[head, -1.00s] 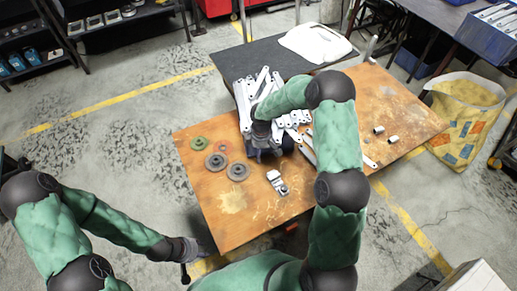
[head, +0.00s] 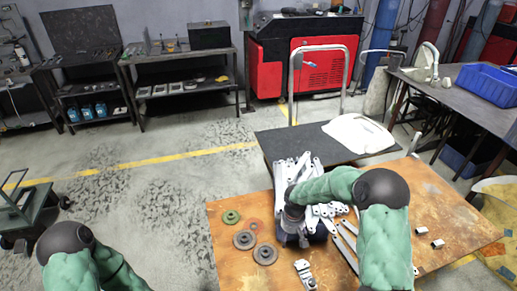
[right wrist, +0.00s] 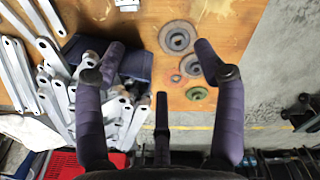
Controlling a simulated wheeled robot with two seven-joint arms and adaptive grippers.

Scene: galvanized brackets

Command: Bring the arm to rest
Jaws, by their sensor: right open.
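My right gripper (head: 293,236) hangs over the wooden table, beside the pile of galvanized brackets (head: 297,172). Its fingers stand wide apart in the right wrist view (right wrist: 158,62), with nothing held between them. A dark blue thing (right wrist: 136,66) lies below, partly behind the left finger; I cannot tell its shape. The brackets also fill the left of the right wrist view (right wrist: 22,75). Only the upper part of my left arm shows at the bottom left of the head view; its gripper is out of the picture.
A green disc (head: 232,217) and grey discs (head: 265,254) lie on the wooden table (head: 225,270) left of the gripper. A metal fitting (head: 304,272) lies near the front, small blocks (head: 421,231) at right. A black board (head: 290,141) adjoins behind.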

